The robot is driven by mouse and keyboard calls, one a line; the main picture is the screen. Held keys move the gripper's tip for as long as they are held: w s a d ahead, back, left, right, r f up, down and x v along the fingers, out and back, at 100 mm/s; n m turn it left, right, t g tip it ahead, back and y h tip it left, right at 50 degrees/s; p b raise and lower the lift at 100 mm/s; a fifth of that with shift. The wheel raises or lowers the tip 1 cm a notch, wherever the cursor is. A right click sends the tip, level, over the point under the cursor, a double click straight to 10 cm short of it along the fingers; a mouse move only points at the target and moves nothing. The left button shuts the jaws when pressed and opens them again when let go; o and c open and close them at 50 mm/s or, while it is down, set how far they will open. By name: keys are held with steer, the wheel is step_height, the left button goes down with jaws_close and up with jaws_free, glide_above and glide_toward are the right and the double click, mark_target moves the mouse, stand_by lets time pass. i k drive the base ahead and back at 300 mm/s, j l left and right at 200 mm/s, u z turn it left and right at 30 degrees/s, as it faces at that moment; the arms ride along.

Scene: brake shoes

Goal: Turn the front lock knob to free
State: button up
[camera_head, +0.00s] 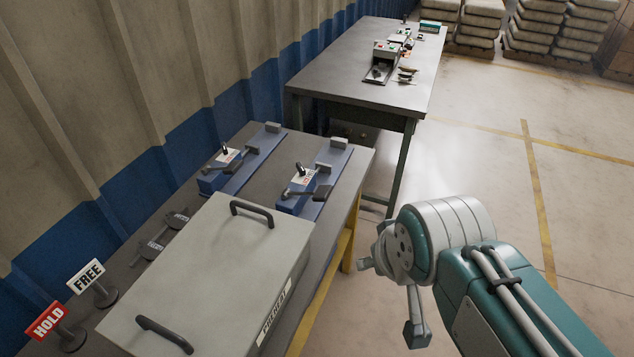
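Two blue lock units stand on the grey bench (345,165). The right unit (290,204) has a small black knob (299,168) on top, a red-and-white label and a dark lever or pad at its side. The left unit (212,182) looks alike, with its own black knob (224,149). The label words and knob settings are too small to read. My gripper (391,298) hangs over the floor to the right of the bench, apart from both units. Its fingers are spread and nothing shows between them.
A large grey box (200,270) with two dark handles fills the front bench. A red HOLD sign (48,321) and white FREE sign (86,276) stand at left. A second table (340,72) stands behind. The floor at right is clear.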

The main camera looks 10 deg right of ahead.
mark_target(300, 168)
steer(key=i+l+u, duration=0.15)
steer(key=i+l, duration=0.55)
